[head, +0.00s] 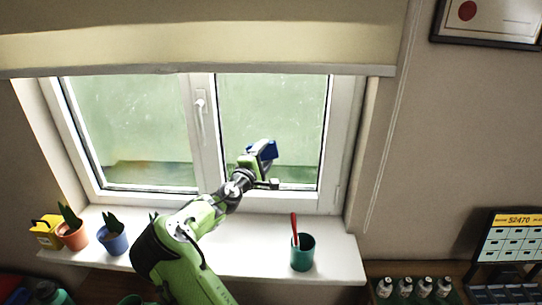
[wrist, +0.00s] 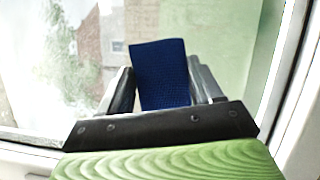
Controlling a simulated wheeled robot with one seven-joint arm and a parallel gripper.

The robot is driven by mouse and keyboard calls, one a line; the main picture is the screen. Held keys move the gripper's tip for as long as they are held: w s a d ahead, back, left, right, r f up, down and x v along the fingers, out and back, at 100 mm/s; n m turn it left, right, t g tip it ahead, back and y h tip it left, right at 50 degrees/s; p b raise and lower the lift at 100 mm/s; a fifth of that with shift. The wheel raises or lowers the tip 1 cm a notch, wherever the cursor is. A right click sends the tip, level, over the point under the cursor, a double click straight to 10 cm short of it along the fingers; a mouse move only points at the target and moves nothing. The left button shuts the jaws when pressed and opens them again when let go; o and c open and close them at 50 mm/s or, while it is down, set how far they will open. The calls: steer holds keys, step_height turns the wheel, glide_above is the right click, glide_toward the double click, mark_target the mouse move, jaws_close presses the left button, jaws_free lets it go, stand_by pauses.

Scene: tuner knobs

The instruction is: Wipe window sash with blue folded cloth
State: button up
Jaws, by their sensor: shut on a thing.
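The blue folded cloth (head: 270,149) is in my gripper (head: 262,153), in front of the lower middle of the right-hand window pane. In the wrist view the cloth (wrist: 161,72) stands up between the two dark fingers, which are shut on it. The white window sash (head: 339,140) frames the right pane, and part of its frame also shows at the right of the wrist view (wrist: 275,85). I cannot tell whether the cloth touches the glass. The pane looks hazy, with pale specks.
The white sill (head: 235,262) holds a teal cup (head: 303,252) with a red item, a blue pot (head: 113,240), a terracotta pot (head: 73,235) and a yellow object (head: 45,231). A window handle (head: 201,115) projects left of my gripper. A blind (head: 230,40) hangs above.

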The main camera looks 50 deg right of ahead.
steer(key=shift+s+a+f, duration=0.15)
steer(key=shift+a, duration=0.2)
steer(key=shift+s+a+b, duration=0.8)
steer(key=shift+s+a, duration=0.9)
steer(key=shift+a, duration=0.25)
steer(key=shift+s+a+b, duration=0.4)
steer(key=shift+s+a, duration=0.55)
steer(key=shift+a, duration=0.2)
